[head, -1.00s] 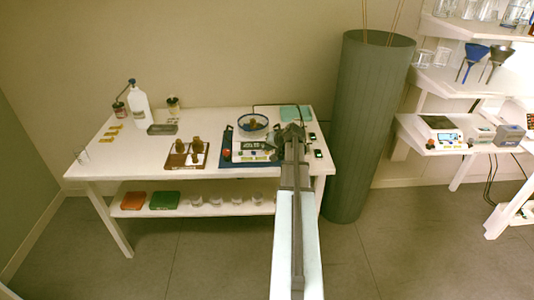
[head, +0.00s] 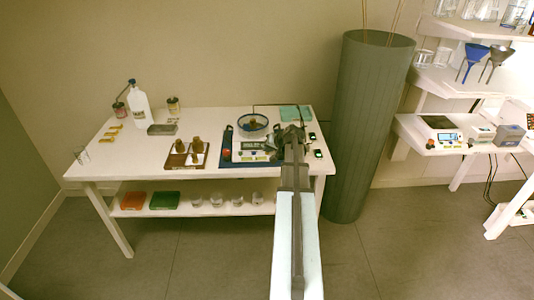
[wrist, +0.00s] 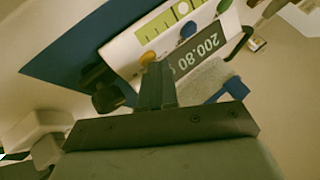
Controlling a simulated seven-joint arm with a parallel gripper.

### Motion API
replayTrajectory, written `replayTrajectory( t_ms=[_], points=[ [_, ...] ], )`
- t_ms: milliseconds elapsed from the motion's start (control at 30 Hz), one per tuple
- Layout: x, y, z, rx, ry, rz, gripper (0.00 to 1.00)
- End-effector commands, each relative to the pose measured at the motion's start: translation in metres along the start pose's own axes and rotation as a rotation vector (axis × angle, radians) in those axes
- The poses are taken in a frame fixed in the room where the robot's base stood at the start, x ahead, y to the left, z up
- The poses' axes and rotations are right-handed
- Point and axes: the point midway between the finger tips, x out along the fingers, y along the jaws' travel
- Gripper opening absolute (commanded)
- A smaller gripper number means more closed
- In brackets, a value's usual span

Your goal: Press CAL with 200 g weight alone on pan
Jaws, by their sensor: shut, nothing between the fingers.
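The balance (head: 250,147) stands on a blue mat at the table's right part. A brass weight (head: 253,122) sits inside the round blue-rimmed clear shield (head: 242,127) on it; no other weight shows there. In the wrist view the display (wrist: 207,48) reads about 200.80, its end hidden by my fingers. An orange button (wrist: 147,58), a blue button (wrist: 188,28) and a green button (wrist: 223,5) line the panel. My gripper (wrist: 155,70) is shut and empty, its tips beside the orange button; I cannot tell if they touch. Button lettering is unreadable.
Brass weights (head: 196,146) stand on a wooden tray (head: 183,161) left of the balance. A tall grey-green cylinder (head: 365,130) stands close right of the table.

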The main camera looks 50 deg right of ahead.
Motion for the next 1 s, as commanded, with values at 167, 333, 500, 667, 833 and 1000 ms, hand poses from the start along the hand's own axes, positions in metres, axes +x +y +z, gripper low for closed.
replayTrajectory(
  t_ms=[167,333,500,667,833,1000],
  points=[
    [-0.002,-0.001,-0.001,0.000,-0.001,0.000,0.00],
    [-0.006,-0.004,-0.004,-0.001,-0.001,0.000,0.00],
    [-0.011,-0.008,-0.007,-0.001,-0.001,0.000,0.00],
    [-0.011,-0.008,-0.008,0.000,-0.001,0.000,0.00],
    [-0.011,-0.008,-0.008,0.000,-0.001,0.000,0.00],
    [-0.015,-0.011,-0.011,0.000,0.000,0.000,0.00]
  ],
)
